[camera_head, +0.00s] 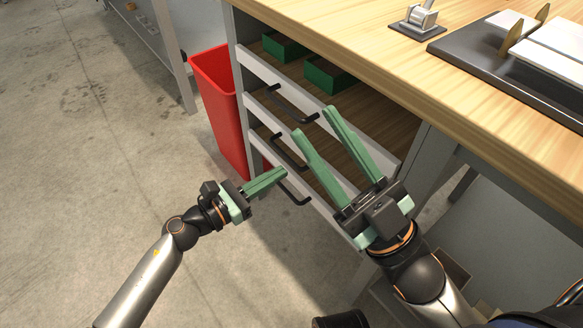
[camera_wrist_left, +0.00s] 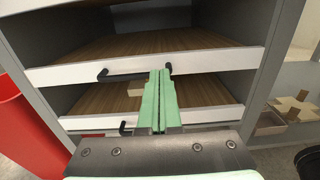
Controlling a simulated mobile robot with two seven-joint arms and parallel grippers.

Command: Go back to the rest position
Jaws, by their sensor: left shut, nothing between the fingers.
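My left gripper (camera_head: 284,173) is in front of the lower part of the drawer unit. Its green fingers are together with nothing between them, and they also show shut in the left wrist view (camera_wrist_left: 160,75). My right gripper (camera_head: 315,120) is higher up and to the right, in front of the upper drawers, with its two green fingers apart and empty. The drawer unit has white fronts (camera_head: 262,68) with black handles (camera_head: 297,108). In the left wrist view the fingers overlap a white front (camera_wrist_left: 220,62) and a black handle (camera_wrist_left: 125,76); contact cannot be told.
A red bin (camera_head: 213,75) stands left of the drawers. Green boxes (camera_head: 325,76) sit inside the drawer unit. The wooden worktop (camera_head: 370,40) carries a dark tray (camera_head: 475,55) and a small metal device (camera_head: 420,20). The concrete floor at left is clear.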

